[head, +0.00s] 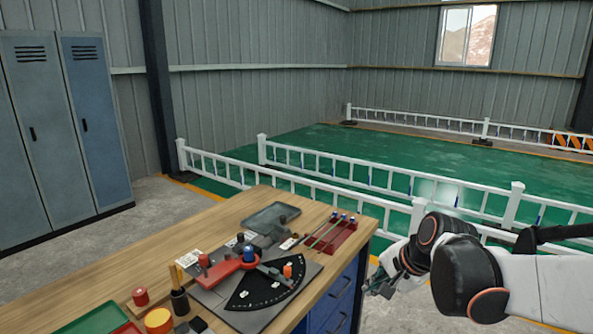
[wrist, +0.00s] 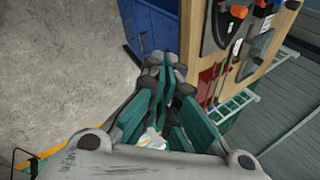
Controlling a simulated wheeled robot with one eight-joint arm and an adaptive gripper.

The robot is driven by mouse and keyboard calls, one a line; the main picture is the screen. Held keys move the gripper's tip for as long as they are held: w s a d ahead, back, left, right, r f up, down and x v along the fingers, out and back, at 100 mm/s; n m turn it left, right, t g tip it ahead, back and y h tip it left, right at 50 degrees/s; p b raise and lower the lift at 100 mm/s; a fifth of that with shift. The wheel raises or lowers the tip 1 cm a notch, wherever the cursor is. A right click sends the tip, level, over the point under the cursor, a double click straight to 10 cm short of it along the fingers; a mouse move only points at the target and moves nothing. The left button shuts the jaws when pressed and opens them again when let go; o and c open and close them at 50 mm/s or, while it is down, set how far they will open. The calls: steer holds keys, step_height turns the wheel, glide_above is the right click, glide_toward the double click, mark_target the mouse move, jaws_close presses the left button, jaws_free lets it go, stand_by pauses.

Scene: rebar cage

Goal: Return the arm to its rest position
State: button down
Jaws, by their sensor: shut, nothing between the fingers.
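My arm (head: 465,270), white and black with orange rings, reaches in from the right edge of the head view. My gripper (head: 378,284) is beside the right end of the workbench, apart from the tools, and partly hidden by my own wrist. In the wrist view my gripper (wrist: 166,75) shows its teal finger pads together, with nothing held between them. The wooden workbench (head: 225,215) stands left of the gripper, and its blue drawer side (head: 335,295) faces the gripper.
White railings (head: 330,195) stand behind. Bare concrete floor (wrist: 60,70) lies beside the bench.

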steer(key=s+d+r+n+h, duration=0.1)
steer(key=s+n, duration=0.4)
steer(key=s, duration=0.5)
steer(key=s+d+r+n+t+h, duration=0.1)
steer(key=s+n+h, duration=0.1)
steer(key=s+n, duration=0.4)
steer(key=s, duration=0.3)
steer(key=shift+s+r, duration=0.35)
